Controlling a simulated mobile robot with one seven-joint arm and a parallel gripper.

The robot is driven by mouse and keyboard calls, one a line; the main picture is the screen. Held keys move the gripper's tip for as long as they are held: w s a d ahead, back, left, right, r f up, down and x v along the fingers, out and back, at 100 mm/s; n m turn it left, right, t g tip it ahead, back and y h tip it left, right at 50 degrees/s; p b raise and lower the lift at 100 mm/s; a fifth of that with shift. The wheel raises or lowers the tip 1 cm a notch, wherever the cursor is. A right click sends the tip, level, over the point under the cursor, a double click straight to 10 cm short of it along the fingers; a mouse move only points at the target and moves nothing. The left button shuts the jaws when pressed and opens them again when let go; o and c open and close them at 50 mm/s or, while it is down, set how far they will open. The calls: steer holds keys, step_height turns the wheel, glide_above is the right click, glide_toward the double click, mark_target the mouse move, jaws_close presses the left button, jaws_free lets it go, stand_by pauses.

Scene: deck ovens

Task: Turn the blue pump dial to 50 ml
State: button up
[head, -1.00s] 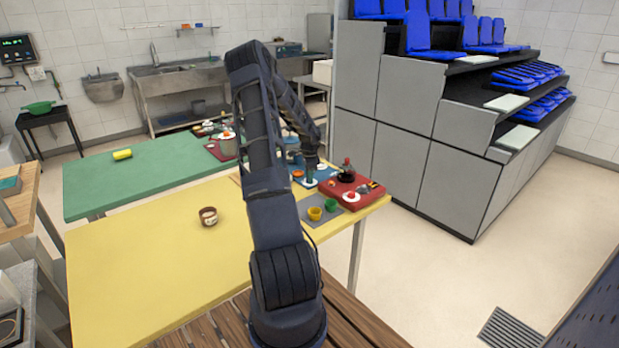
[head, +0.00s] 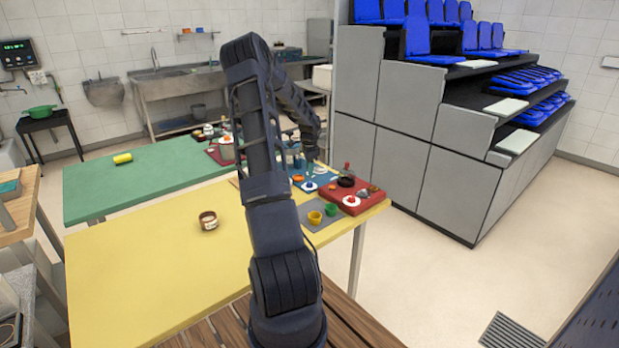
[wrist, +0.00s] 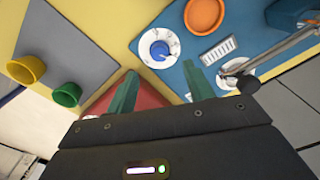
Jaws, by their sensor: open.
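The blue dial (wrist: 159,49) sits at the middle of a round white disc with marks around its rim, on a blue board (wrist: 182,75). The marks are too small to read, so the setting cannot be told. My gripper (wrist: 161,86) is open, its two green fingers apart and nothing between them. In the wrist view the dial lies just beyond the fingertips, between their lines and untouched. In the head view my gripper (head: 310,154) hangs above the blue board, where the white disc (head: 310,186) shows small.
On the board are an orange dish (wrist: 205,15), a white slotted plate (wrist: 217,50) and a metal rod (wrist: 275,51) over another white disc. A red board (head: 336,193), a yellow cup (wrist: 25,70) and a green cup (wrist: 67,95) are close by. The yellow table's left is mostly clear.

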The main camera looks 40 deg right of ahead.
steer(key=shift+r, duration=2)
steer(key=s+a+r+n+t, duration=0.15)
steer(key=a+r+n, duration=0.25)
steer(key=a+r, duration=0.45)
steer(key=s+a+r+n+y, duration=0.1)
steer(key=s+a+r+n, duration=0.4)
steer(key=a, duration=0.7)
steer(key=w+a+r+n+t, duration=0.1)
steer(key=a+r+n, duration=0.1)
steer(key=a+r, duration=0.7)
steer(key=s+a+r+n+t+h, duration=0.1)
steer(key=s+a+r+n+t, duration=0.1)
steer(key=s+a+n, duration=1)
steer(key=s+a, duration=0.8)
steer(key=s, duration=0.3)
steer(key=shift+a+r+n, duration=0.3)
steer(key=shift+a, duration=0.1)
